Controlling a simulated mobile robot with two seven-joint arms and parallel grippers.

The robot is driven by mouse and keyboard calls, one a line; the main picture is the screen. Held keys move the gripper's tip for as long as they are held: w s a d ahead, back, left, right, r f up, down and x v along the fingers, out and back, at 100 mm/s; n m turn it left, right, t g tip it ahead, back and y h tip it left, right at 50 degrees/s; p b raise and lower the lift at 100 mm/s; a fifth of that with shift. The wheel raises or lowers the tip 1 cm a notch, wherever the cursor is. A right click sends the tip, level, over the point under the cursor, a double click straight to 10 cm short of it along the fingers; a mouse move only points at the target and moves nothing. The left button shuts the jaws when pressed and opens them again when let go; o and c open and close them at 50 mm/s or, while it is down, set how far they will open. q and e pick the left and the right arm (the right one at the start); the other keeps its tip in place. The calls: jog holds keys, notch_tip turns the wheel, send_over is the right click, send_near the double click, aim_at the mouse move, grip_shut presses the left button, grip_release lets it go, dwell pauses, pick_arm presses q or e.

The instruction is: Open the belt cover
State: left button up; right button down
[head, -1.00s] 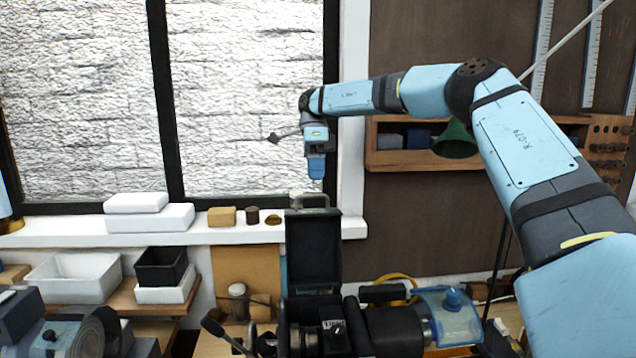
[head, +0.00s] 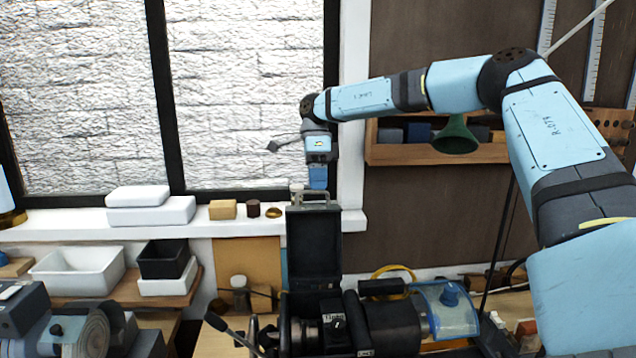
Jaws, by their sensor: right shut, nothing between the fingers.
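The belt cover (head: 314,243) is a dark, box-like lid that stands upright above the lathe-like machine (head: 380,325). A grey handle (head: 313,193) is on its top edge. My right gripper (head: 318,186) points down just above the handle, with its blue fingers shut and nothing between them. The fingertips are at or right by the handle; I cannot tell whether they touch it. My left gripper is not in view.
White boxes (head: 151,210) and small blocks (head: 223,209) stand on the window sill behind. A black bin (head: 163,258) and a white tray (head: 78,272) are on the shelf at left. A lever (head: 232,332) sticks up left of the machine. A wooden rack (head: 400,152) hangs behind my right arm.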

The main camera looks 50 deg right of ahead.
aim_at(322, 210)
jog(key=s+a+t+h+b, duration=0.1)
jog(key=b, duration=0.1)
jog(key=shift+s+a+t+b, duration=0.1)
jog(key=shift+s+t+b, duration=0.1)
jog(key=shift+t+b, duration=0.15)
jog(key=s+a+b, duration=0.1)
jog(key=s+t+h+b, duration=0.1)
jog(key=b, duration=0.1)
jog(key=shift+a+r, duration=0.35)
jog(key=shift+a, duration=0.05)
jog(key=shift+s+a+r+t+h+b, duration=0.2)
jog(key=shift+s+a+b, duration=0.1)
jog(key=shift+s+a, duration=0.3)
jog(key=shift+s+a+r+t+h+b, duration=0.15)
jog(key=shift+s+a+b, duration=0.15)
jog(key=shift+s, duration=0.35)
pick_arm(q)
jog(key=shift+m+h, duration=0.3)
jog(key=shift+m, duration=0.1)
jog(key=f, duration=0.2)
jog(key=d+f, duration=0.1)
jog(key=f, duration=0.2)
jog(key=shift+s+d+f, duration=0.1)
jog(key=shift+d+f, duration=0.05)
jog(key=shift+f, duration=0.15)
pick_arm(e)
jog(key=shift+s+a, duration=0.1)
